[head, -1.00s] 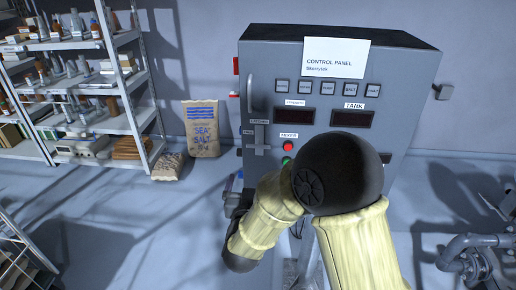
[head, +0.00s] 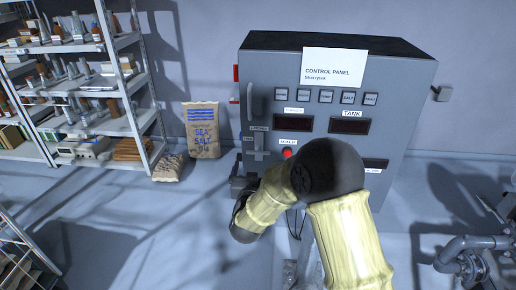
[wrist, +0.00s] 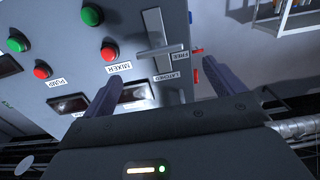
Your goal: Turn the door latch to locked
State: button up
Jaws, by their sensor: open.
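The door latch (head: 259,142) is a grey plate with a crossbar on the left side of the control panel's front. In the wrist view, the latch (wrist: 160,50) appears turned around, its bar lying across the plate with one end by the FREE label (wrist: 180,57). The LATCHED label (wrist: 172,77) is nearby. My gripper (head: 242,183) is just below the latch, partly hidden by my arm in the head view. In the wrist view, my gripper (wrist: 165,88) is open and empty, its fingers spread to either side of the latch's line. I see no contact.
The grey control panel (head: 400,90) has buttons, displays and a vertical door handle (head: 250,102). A red mixer button (head: 288,152) is close to my arm. A salt sack (head: 202,130) and shelves (head: 140,120) stand left. Pipes (head: 470,245) are at right.

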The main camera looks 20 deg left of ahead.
aim_at(258, 153)
jog(key=p+x, duration=0.3)
jog(key=x, duration=0.6)
jog(key=c, duration=1)
